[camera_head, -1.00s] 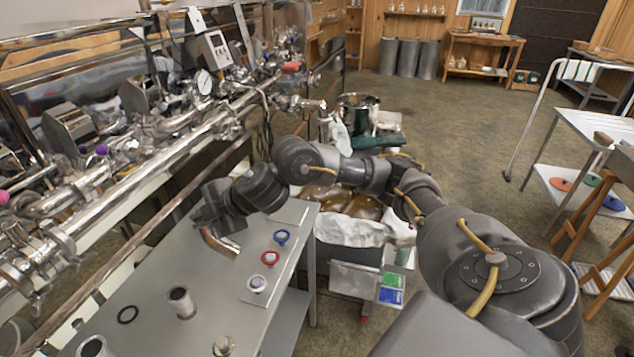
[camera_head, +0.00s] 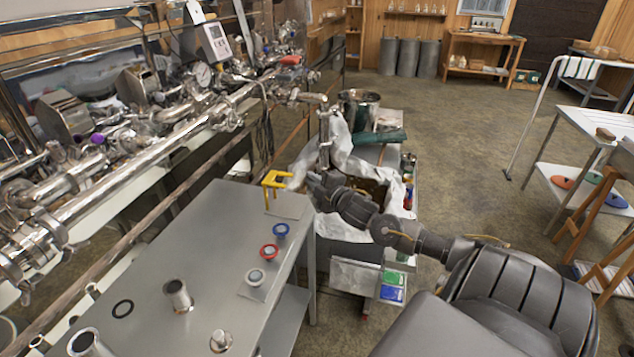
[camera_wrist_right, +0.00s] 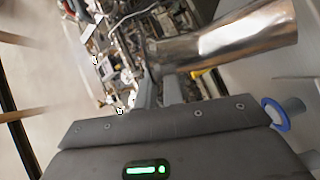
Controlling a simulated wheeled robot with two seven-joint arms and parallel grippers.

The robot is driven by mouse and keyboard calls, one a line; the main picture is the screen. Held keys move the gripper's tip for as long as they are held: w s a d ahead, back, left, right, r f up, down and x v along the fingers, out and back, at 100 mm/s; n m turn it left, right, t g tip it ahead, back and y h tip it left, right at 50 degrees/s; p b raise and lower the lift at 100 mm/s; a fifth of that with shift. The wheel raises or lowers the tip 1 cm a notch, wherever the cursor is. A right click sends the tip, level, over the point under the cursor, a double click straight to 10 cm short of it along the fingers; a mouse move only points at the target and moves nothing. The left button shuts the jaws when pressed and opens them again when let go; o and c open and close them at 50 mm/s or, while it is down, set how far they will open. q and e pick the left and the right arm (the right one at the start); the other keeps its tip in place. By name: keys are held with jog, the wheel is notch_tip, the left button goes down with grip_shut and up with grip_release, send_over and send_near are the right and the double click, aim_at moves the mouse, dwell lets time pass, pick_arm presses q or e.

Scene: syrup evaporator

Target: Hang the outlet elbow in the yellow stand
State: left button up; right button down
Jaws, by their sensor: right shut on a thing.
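The yellow stand (camera_head: 276,183) stands at the far end of the grey steel table, with nothing hanging in it. My right gripper (camera_head: 322,180) is to the right of the stand, past the table's right edge. It is shut on a shiny metal tube, the outlet elbow (camera_head: 325,140), which points upward from the jaws in the head view. In the wrist view the elbow (camera_wrist_right: 235,42) runs from the fingers (camera_wrist_right: 160,90) to the upper right. Its top lies close to the machine's pipe end; I cannot tell whether they touch. My left gripper is not in view.
The grey table (camera_head: 215,235) holds blue (camera_head: 281,230) and red (camera_head: 269,251) ringed fittings, a black ring (camera_head: 122,308) and upright metal tubes. The evaporator piping (camera_head: 130,165) runs along the left. A cart with a white cloth (camera_head: 340,150) and metal pot (camera_head: 360,108) stands behind my gripper.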

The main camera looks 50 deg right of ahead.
jog(key=shift+s+d+h, duration=0.3)
jog(key=shift+d, duration=0.3)
jog(key=shift+f, duration=0.1)
jog(key=shift+w+a, duration=0.1)
jog(key=shift+w, duration=0.05)
jog(key=w+b, duration=0.1)
jog(key=w+a+f+b, duration=0.2)
jog(key=w, duration=0.1)
jog(key=shift+a+r, duration=0.1)
jog(key=shift+w+a, duration=0.45)
jog(key=shift+w, duration=0.05)
jog(key=shift+w, duration=0.15)
dwell(0.5)
jog(key=shift+w+a, duration=0.2)
jog(key=shift+w, duration=0.1)
dwell(0.4)
